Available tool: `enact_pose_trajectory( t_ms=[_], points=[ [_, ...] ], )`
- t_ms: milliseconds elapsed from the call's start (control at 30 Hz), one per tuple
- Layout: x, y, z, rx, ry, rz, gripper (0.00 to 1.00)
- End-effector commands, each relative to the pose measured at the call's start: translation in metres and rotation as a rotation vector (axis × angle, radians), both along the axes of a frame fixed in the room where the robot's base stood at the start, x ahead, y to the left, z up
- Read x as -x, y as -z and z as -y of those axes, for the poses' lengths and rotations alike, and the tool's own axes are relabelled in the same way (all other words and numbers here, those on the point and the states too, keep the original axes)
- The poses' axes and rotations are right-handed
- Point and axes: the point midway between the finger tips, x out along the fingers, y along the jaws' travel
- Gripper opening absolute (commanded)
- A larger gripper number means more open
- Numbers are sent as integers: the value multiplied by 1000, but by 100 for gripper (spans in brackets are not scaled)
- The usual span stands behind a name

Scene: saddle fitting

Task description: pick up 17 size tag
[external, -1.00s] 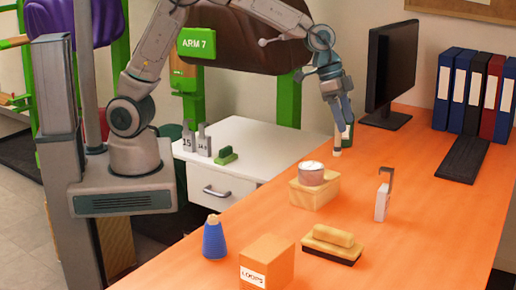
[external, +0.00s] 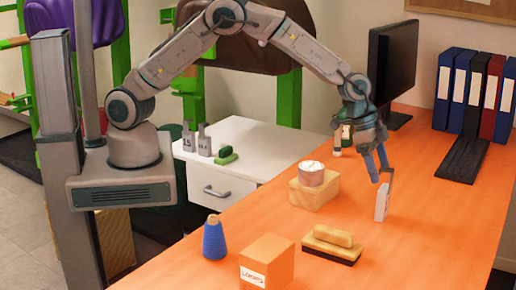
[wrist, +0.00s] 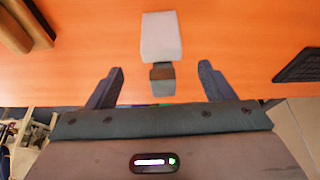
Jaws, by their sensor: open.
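A white size tag (external: 382,203) with a grey hook-shaped top stands upright on the orange desk; its number is not legible. My gripper (external: 378,172) is over it, pointing down, with its fingers around the level of the hook. In the wrist view, the tag's pale body (wrist: 161,37) lies ahead of the fingers, and its dark hook (wrist: 162,78) shows between the two open fingertips of my gripper (wrist: 160,82), with a gap on each side. Two grey tags, one marked 15 (external: 188,139), stand on the white cabinet.
A round tin (external: 311,174) sits on a wooden block (external: 315,194) left of the tag. A wooden-backed brush (external: 332,246), blue spool (external: 214,240) and orange LOOPS box (external: 267,262) stand nearer. A monitor (external: 392,65) and keyboard (external: 462,160) are behind. Desk right of the tag is clear.

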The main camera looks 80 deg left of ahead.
Motion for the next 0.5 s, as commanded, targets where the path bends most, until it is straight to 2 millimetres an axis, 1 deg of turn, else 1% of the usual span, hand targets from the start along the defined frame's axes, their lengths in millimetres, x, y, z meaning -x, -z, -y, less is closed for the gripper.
enact_pose_trajectory(
  t_ms=[133,400,500],
  points=[
    [-2,8,1,-1,0,-1,75],
    [-12,39,8,-1,1,-1,75],
    [-15,46,10,0,0,0,75]
  ],
)
